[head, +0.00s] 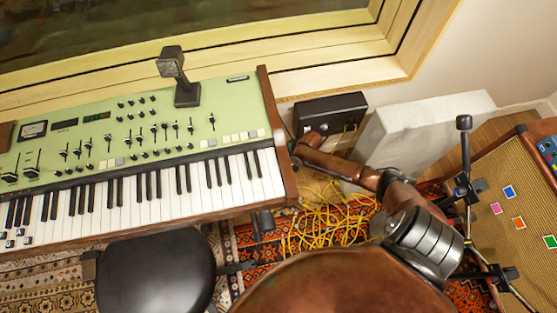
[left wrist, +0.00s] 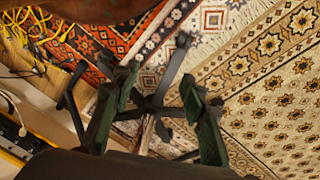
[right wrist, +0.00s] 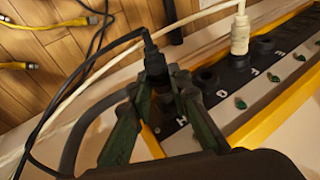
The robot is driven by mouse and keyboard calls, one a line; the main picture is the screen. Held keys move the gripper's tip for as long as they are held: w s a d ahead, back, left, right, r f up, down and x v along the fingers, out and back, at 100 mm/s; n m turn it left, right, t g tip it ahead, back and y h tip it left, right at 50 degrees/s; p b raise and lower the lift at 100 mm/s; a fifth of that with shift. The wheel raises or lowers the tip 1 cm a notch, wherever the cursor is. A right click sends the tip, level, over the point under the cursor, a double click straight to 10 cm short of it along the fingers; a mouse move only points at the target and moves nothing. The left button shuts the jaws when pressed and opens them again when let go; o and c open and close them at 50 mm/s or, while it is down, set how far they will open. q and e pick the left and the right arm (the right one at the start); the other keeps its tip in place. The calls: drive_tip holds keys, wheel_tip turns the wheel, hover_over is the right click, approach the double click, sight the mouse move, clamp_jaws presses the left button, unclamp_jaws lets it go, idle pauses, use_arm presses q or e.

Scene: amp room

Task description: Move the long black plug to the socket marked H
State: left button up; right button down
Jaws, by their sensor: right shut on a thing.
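In the right wrist view my right gripper (right wrist: 165,100) is shut on a black plug (right wrist: 154,62), whose black cable runs off to the upper left. The plug is over the near part of a black socket strip (right wrist: 232,78), close to the letter H (right wrist: 181,122). The plug's lower end and the socket under it are hidden by the fingers, so I cannot tell whether it is seated. A white plug (right wrist: 240,38) stands in a socket further along. In the left wrist view my left gripper (left wrist: 155,125) is open and empty above the rug.
The strip has a yellow edge (right wrist: 262,122) and green indicators (right wrist: 241,103). Yellow-tipped cables (right wrist: 90,20) lie on the wooden floor. In the head view, a green keyboard (head: 150,125), black stool (head: 155,272), black box (head: 330,112) and tangled yellow cables (head: 325,222) surround my right arm.

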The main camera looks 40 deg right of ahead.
drive_tip(key=shift+w+d, duration=0.3)
drive_tip(key=shift+w, duration=0.25)
idle(1.1)
drive_tip(key=c, duration=1.7)
unclamp_jaws()
drive_tip(key=v, duration=1.2)
drive_tip(key=shift+s, duration=0.15)
